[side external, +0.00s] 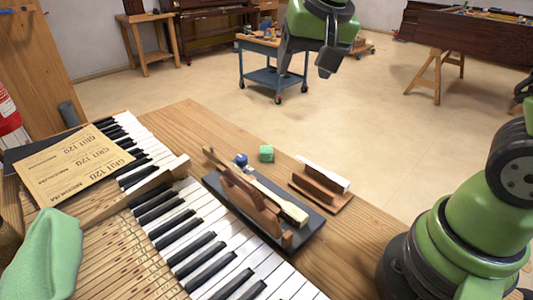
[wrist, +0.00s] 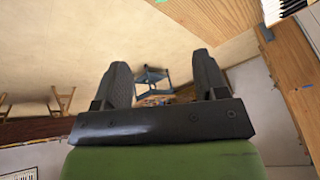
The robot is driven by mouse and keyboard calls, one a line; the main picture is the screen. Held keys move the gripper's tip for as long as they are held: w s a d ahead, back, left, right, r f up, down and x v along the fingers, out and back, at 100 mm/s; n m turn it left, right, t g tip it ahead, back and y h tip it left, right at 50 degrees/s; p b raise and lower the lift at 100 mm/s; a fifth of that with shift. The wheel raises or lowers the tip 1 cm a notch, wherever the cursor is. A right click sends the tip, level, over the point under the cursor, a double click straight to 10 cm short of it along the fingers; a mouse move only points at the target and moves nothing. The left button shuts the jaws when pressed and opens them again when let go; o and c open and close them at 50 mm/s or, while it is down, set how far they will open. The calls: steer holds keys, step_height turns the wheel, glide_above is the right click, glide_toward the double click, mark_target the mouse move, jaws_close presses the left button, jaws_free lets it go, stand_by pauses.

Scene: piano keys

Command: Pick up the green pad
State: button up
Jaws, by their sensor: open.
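A small green block-like pad (side external: 266,153) sits on the wooden bench top (side external: 345,225), just behind the dark board with the wooden key model. A small blue round item (side external: 241,159) is to its left. My gripper (side external: 306,60) is high in the air, above and apart from the pad, with its two dark fingers spread and nothing between them. In the wrist view my gripper (wrist: 160,80) is also open and empty, facing the floor and a distant blue cart. The pad is not visible in the wrist view.
A wooden key model (side external: 255,205) stands on a dark board to the pad's front. A wooden holder with a white strip (side external: 322,180) is to its right. Piano keys (side external: 205,240), sandpaper sheets (side external: 75,165) and a green cloth (side external: 45,255) lie left. Bare bench lies behind the pad.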

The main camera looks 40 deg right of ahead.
steer(key=m+g+h, duration=0.1)
glide_toward(266, 149)
steer(key=f, duration=0.2)
steer(key=w+f+h, duration=0.1)
steer(key=shift+w+f+m, duration=0.1)
steer(key=shift+f+m, duration=0.2)
steer(key=shift+f, duration=0.05)
steer(key=shift+x, duration=2.85)
steer(key=shift+d, duration=0.1)
steer(key=c, duration=1.1)
steer(key=shift+o, duration=0.2)
step_height(266, 149, up, 10)
